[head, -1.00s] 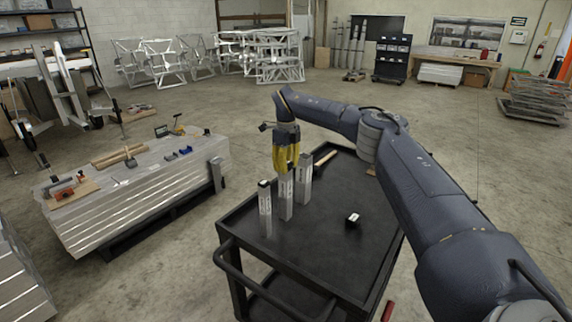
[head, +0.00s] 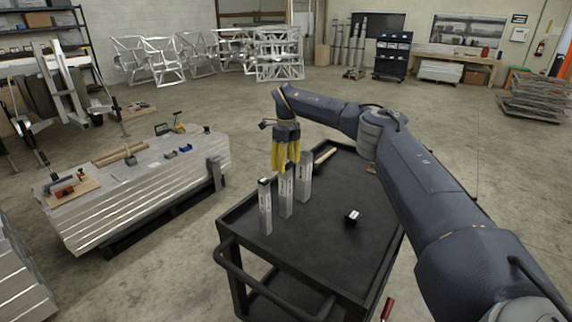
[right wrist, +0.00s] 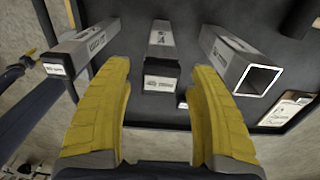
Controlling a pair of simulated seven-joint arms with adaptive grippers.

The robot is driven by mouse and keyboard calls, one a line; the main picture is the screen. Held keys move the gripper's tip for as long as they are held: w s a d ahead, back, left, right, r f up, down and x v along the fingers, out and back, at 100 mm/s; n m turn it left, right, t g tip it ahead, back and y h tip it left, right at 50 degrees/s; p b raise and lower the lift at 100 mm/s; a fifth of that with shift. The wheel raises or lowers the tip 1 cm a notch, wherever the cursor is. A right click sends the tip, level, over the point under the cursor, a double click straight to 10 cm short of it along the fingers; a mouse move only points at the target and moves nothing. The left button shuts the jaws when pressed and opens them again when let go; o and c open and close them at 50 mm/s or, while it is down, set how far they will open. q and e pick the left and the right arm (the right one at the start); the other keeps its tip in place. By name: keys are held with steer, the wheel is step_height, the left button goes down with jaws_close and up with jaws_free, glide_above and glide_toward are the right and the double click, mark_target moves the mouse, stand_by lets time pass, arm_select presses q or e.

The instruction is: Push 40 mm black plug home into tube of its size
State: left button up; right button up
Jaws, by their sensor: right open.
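Three upright aluminium tubes stand in a row on the black cart. The front tube (head: 265,212) has a black cap at its top. The middle tube (head: 286,197) is below my right gripper (head: 286,166). The far tube (head: 304,180) has an open top in the right wrist view (right wrist: 258,80). In that view a black plug (right wrist: 160,70) sits on the middle tube's end, its black sides showing beyond the rim. My right gripper's yellow fingers are open, one on each side of this plug, apart from it. Sizes on the labels are unreadable. My left gripper is not in view.
A small black block with a white label (head: 353,217) lies on the black cart (head: 320,255), right of the tubes. A wooden-looking bar (head: 325,156) lies near the cart's far edge. The cart's front right is clear. A stack of aluminium beams (head: 140,205) stands to the left.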

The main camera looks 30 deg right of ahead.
mark_target(286, 162)
step_height(286, 162, up, 12)
stand_by(0.6)
steer(key=shift+f, duration=0.1)
